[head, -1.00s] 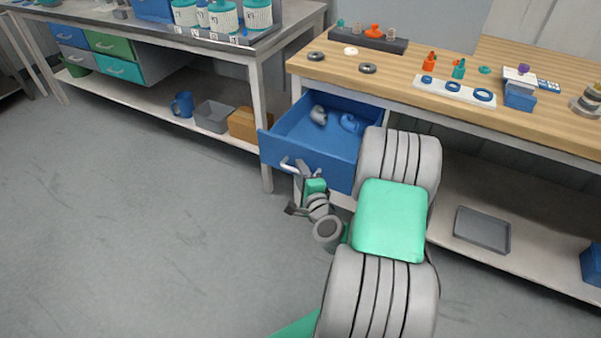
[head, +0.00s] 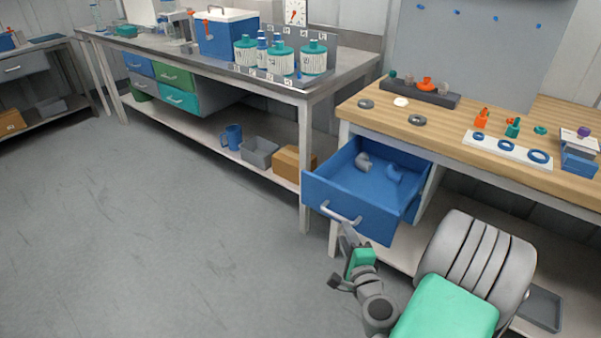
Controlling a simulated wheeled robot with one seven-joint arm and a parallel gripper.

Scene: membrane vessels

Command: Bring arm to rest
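My gripper (head: 341,256), grey with a green block at its base, is at the lower middle of the head view. Its two fingers look spread apart, with nothing seen between them. It is just in front of and below the silver handle (head: 340,214) of the blue drawer (head: 350,205). One fingertip looks close to the handle; I cannot tell whether they touch. The drawer stands open under the wooden bench and holds a grey piece (head: 363,163) and a blue piece (head: 394,174). My arm runs from the lower right up to the gripper.
The wooden bench (head: 450,138) carries rings, small bottles and a white board (head: 508,152). A steel bench (head: 215,62) with labelled bottles stands left. Its lower shelf has a blue mug (head: 233,137), a grey bin and a brown box. The grey floor (head: 170,240) at left is clear.

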